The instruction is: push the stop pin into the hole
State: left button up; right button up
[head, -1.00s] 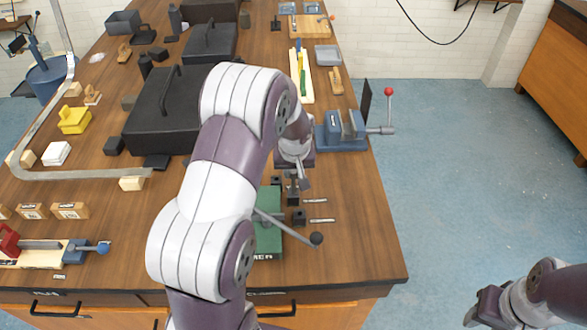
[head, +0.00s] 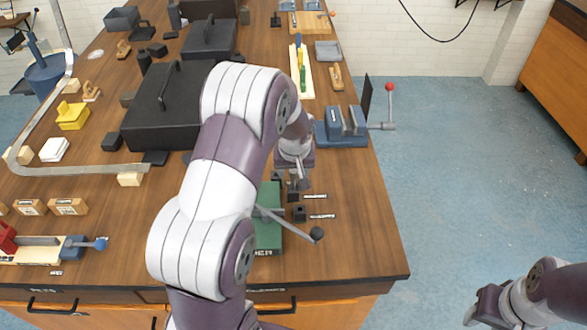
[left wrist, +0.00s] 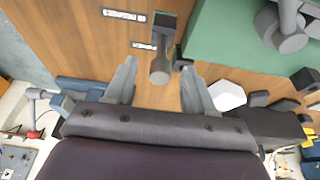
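The green fixture (head: 268,235) stands near the table's right front edge, with a lever ending in a dark ball (head: 316,234). It also shows at the upper right of the left wrist view (left wrist: 225,40). A grey round-ended pin (left wrist: 160,68), seemingly the stop pin, sticks out of a dark block (left wrist: 165,28) beside the fixture. My left gripper (left wrist: 160,88) has its fingers apart, with the pin's end between their tips and a gap on both sides. In the head view the left gripper (head: 298,182) is above the fixture's back right. The hole cannot be made out. My right gripper (head: 483,306) is off the table, its fingers unclear.
A blue vise (head: 345,128) with a red-balled handle stands behind at the right edge. A black case (head: 165,115) and a bent metal strip (head: 80,171) lie left of my arm. A red and blue clamp (head: 45,248) is front left.

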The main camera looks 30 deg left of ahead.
pick_arm(q)
jog(key=b+v, duration=0.2)
jog(key=v, duration=1)
jog(key=shift+r, duration=0.35)
jog(key=shift+s, duration=0.1)
